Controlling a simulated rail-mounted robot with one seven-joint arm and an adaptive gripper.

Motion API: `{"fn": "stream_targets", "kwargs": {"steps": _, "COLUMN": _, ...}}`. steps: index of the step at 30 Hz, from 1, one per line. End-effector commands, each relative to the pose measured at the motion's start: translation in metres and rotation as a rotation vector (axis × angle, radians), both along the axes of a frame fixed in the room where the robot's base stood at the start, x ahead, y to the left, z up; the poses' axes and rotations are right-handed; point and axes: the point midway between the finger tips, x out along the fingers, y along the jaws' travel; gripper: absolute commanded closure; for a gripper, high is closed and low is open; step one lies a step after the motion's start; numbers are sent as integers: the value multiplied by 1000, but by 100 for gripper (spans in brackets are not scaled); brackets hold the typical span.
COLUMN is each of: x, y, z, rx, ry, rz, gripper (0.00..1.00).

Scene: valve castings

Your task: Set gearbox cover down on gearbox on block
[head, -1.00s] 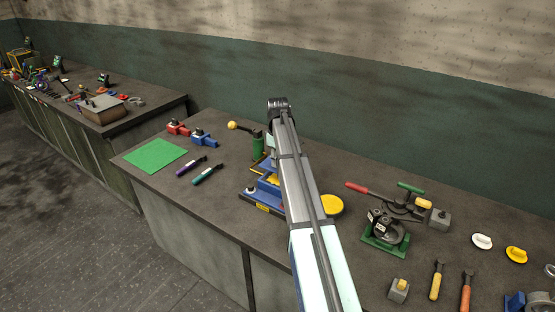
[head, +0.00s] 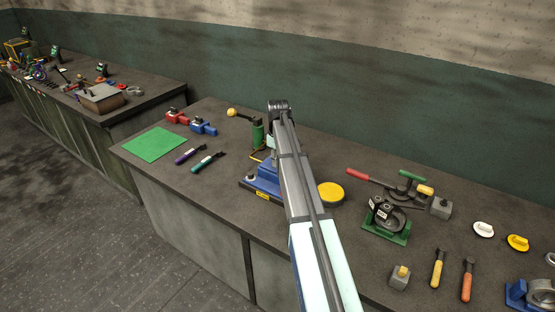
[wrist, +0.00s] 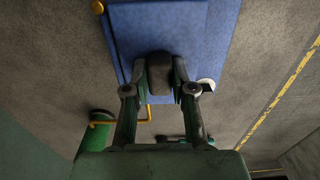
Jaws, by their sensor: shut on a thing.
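My gripper (wrist: 161,88) is shut on a dark grey upright piece (wrist: 159,68), seen between its fingers in the wrist view. I take this piece for the grip of the gearbox cover. A flat blue slab (wrist: 155,28) shows directly around and beyond it, over a wider blue surface. I cannot tell whether the slab belongs to the cover or to what lies below, or whether they touch. In the head view a blue base (head: 263,185) shows left of my arm. My arm hides the gripper and its load there, and I cannot make out the gearbox.
A green cylinder (head: 257,135) with a yellow-knobbed lever stands behind the blue base. A yellow disc (head: 331,193) lies right of my arm. A green fixture (head: 386,231) with dark castings stands further right. The bench front near the green mat (head: 154,145) is mostly clear.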

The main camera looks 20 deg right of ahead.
Motion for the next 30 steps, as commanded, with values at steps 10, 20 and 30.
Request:
{"fn": "stream_targets", "kwargs": {"steps": 10, "x": 0, "y": 0, "z": -1, "rx": 0, "ry": 0, "rz": 0, "gripper": 100}}
{"fn": "stream_targets", "kwargs": {"steps": 20, "x": 0, "y": 0, "z": -4, "rx": 0, "ry": -1, "rz": 0, "gripper": 69}}
{"fn": "stream_targets", "kwargs": {"steps": 30, "x": 0, "y": 0, "z": -5, "rx": 0, "ry": 0, "rz": 0, "gripper": 46}}
